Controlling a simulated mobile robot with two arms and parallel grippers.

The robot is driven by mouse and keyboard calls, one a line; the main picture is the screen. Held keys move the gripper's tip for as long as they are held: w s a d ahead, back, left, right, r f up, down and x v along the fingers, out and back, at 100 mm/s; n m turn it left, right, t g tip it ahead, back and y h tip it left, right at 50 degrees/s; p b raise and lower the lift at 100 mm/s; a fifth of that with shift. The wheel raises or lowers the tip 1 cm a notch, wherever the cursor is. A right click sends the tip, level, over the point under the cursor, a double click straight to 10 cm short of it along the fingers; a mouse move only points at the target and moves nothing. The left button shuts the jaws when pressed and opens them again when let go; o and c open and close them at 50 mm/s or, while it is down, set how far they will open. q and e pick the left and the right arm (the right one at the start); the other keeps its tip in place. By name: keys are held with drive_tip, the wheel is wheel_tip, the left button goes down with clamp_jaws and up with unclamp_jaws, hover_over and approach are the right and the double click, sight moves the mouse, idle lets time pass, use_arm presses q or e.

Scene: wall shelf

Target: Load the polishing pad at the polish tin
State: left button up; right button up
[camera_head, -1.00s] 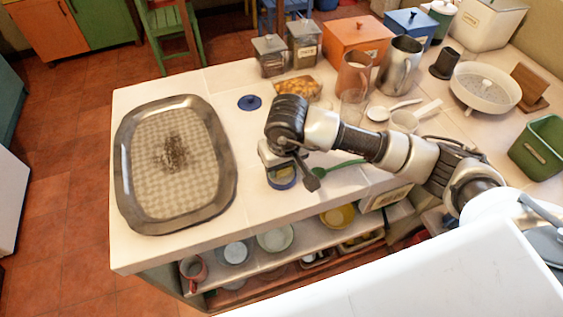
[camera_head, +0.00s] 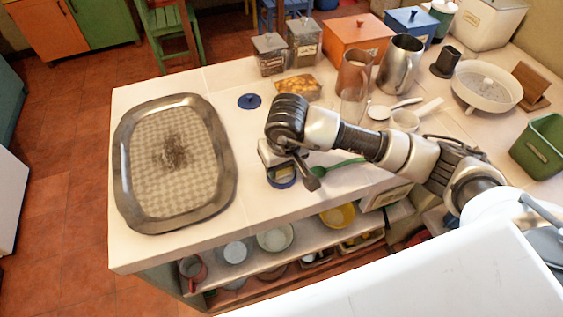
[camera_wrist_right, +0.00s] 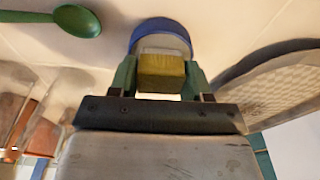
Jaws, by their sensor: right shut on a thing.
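The round blue polish tin (camera_head: 283,183) stands open on the counter, right of the metal tray. It also shows in the right wrist view (camera_wrist_right: 160,27), partly hidden behind the pad. My right gripper (camera_head: 287,168) is over the tin, pointing down. In the wrist view its green fingers (camera_wrist_right: 160,78) are shut on the polishing pad, a yellow-olive block (camera_wrist_right: 162,70) with a pale layer at its far side. The pad is at the tin's opening; I cannot tell whether it touches the polish. A blue lid (camera_head: 249,101) lies behind the tin. My left gripper is not in view.
A large tarnished tray (camera_head: 225,190) with a dark smudge lies on the left. A green spoon (camera_head: 345,166) lies right of the tin. Jars, glasses (camera_head: 352,105) and a steel pitcher (camera_head: 400,65) crowd the back right. Counter between tray and tin is clear.

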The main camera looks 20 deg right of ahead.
drive_tip(key=shift+s+f+b, duration=0.1)
drive_tip(key=shift+f+b, duration=0.05)
drive_tip(key=shift+b, duration=0.25)
idle(1.4)
wheel_tip(320, 180, up, 2)
drive_tip(key=shift+p, duration=0.45)
drive_tip(key=shift+r+p, duration=0.85)
drive_tip(key=shift+r, duration=1.8)
